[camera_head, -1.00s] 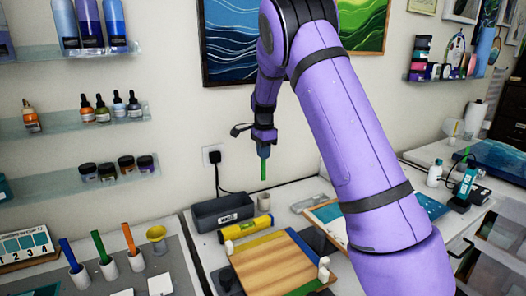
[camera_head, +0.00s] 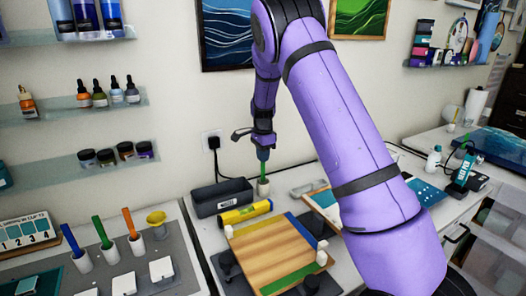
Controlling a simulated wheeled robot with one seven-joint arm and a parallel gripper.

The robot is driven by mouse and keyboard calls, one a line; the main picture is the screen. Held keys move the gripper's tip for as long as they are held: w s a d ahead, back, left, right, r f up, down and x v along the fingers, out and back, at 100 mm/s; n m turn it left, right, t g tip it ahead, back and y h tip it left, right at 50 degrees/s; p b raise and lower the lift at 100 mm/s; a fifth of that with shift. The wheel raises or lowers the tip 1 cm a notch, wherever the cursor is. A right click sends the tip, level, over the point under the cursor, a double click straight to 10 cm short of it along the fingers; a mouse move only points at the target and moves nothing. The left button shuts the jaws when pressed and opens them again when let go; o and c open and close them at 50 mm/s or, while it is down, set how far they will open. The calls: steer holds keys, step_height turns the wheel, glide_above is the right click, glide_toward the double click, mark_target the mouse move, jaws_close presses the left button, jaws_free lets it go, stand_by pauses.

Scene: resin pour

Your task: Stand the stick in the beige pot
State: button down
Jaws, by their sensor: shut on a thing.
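My gripper (camera_head: 263,143) is shut on the stick (camera_head: 262,170), near the wall at the back of the table. The stick hangs upright below the fingers; its lower part is green. The small beige pot (camera_head: 263,188) stands on the white table directly under it. The stick's lower end overlaps the pot's mouth in the picture. I cannot tell whether the tip is inside the pot or just above or behind its rim.
A dark grey bin (camera_head: 222,198) stands left of the pot, and a yellow tube (camera_head: 245,213) lies in front. A wooden board (camera_head: 270,253) is nearer. Three coloured sticks stand in white holders at left, beside a yellow funnel (camera_head: 156,220). A wall socket (camera_head: 212,140) with a cable is behind.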

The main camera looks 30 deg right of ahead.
steer(key=shift+f, duration=1.65)
steer(key=c, duration=1.2)
jaws_free()
step_height(320, 180, up, 11)
steer(key=shift+f, duration=0.1)
steer(key=shift+s, duration=0.1)
